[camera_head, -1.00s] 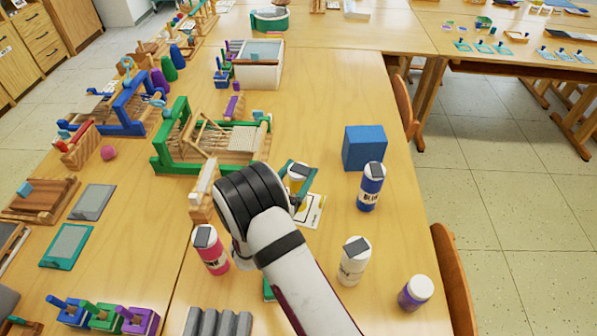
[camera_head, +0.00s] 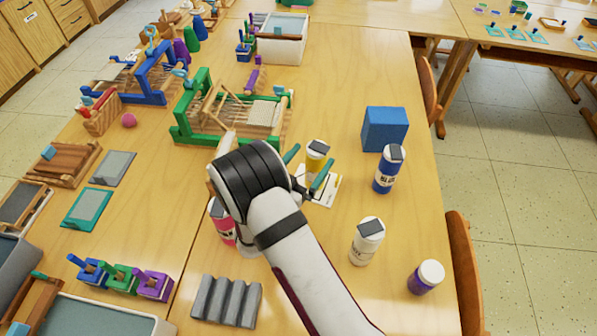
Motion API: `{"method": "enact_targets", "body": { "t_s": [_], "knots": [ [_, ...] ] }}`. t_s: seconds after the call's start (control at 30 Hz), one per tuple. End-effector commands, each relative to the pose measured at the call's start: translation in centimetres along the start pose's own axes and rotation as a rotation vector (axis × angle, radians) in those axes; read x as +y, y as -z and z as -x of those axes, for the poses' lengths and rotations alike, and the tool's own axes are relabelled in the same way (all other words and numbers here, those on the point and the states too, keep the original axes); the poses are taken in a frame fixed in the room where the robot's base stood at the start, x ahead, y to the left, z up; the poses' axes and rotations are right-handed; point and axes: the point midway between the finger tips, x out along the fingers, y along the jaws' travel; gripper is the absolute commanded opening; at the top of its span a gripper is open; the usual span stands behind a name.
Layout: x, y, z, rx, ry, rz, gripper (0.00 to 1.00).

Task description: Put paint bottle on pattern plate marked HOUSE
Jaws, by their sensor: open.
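A yellow paint bottle (camera_head: 317,158) with a dark grey cap top stands upright at the near edge of or on a white plate with a yellow pattern (camera_head: 326,191); its base is partly hidden. My gripper (camera_head: 306,168) is open, with one green finger at each side of the yellow bottle; I cannot tell whether they touch it. A blue bottle (camera_head: 387,170), a white bottle (camera_head: 366,243), a pink bottle (camera_head: 224,229) and a purple bottle (camera_head: 424,279) stand around it. The pink one is partly behind my arm. No HOUSE marking is readable.
A blue block (camera_head: 384,129) stands behind the blue bottle. A green loom (camera_head: 205,132) is behind my gripper to the left. A grey ridged rack (camera_head: 226,302) lies at the front.

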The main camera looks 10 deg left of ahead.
Motion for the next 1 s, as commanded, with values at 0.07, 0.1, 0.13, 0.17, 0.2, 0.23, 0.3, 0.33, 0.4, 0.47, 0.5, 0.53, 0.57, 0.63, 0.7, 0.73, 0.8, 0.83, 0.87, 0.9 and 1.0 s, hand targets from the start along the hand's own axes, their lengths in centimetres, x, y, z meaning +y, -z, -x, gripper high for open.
{"method": "enact_targets", "body": {
  "t_s": [0.07, 0.1, 0.13, 0.17, 0.2, 0.23, 0.3, 0.33, 0.4, 0.47, 0.5, 0.53, 0.57, 0.63, 0.7, 0.73, 0.8, 0.83, 0.87, 0.9, 1.0],
  "knots": [
    [-0.2, 0.0, 2.0, 0.0, 0.006, 0.001, 0.96],
    [-0.1, 0.0, 3.0, 0.001, 0.006, 0.001, 0.96],
    [-0.2, 0.0, 3.8, 0.001, 0.006, 0.001, 0.96],
    [-0.2, 0.0, 4.5, 0.0, 0.005, 0.0, 0.96],
    [-0.1, 0.0, 5.3, 0.0, 0.004, 0.0, 0.96],
    [-0.1, 0.0, 5.9, 0.001, 0.005, 0.0, 0.96],
    [-0.1, 0.0, 7.1, 0.001, 0.003, -0.001, 0.96],
    [-0.1, 0.0, 7.5, 0.001, 0.003, -0.001, 0.96],
    [0.0, 0.0, 8.1, 0.001, 0.001, -0.001, 0.96],
    [0.0, 0.0, 8.4, 0.002, 0.001, -0.001, 0.96],
    [0.0, 0.0, 8.4, 0.002, 0.0, -0.001, 0.96],
    [0.0, 0.0, 8.5, 0.001, 0.0, -0.001, 0.96],
    [0.0, 0.0, 8.4, -0.003, -0.001, -0.006, 0.96],
    [0.1, 0.2, 7.4, -0.055, -0.01, -0.064, 0.96],
    [0.1, 0.6, 5.5, -0.189, -0.016, -0.198, 0.96],
    [0.0, 0.9, 4.6, -0.27, -0.009, -0.27, 0.96],
    [-0.6, 2.1, 3.2, -0.489, 0.041, -0.427, 0.96],
    [-0.7, 2.7, 3.2, -0.584, 0.074, -0.475, 0.96],
    [-0.7, 3.5, 3.4, -0.676, 0.111, -0.511, 0.96],
    [-0.4, 4.7, 4.3, -0.795, 0.165, -0.537, 0.96],
    [2.6, 7.6, 8.4, -1.066, 0.28, -0.51, 0.96]
  ]
}}
